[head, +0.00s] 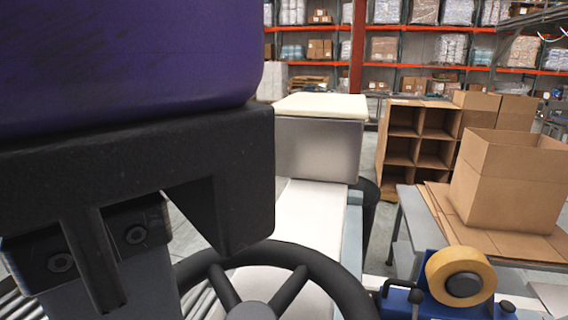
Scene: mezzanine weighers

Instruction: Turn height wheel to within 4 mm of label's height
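The height wheel (308,259) is a dark spoked handwheel at the bottom middle of the head view. The lower part of its rim is cut off by the frame edge. My gripper (165,268) looms very close to the camera at the left, a black body below a purple part of my arm. Its black finger parts point down, left of and above the wheel in the picture. I cannot tell whether they touch the wheel or how far apart they are. No height label or scale can be made out.
A blue tape dispenser with a tan roll (460,276) stands right of the wheel. An open cardboard box (509,182) rests on a bench at right. A pale-topped grey block (318,146) stands behind the wheel. Cardboard cubbies (418,102) and racks (421,71) fill the background.

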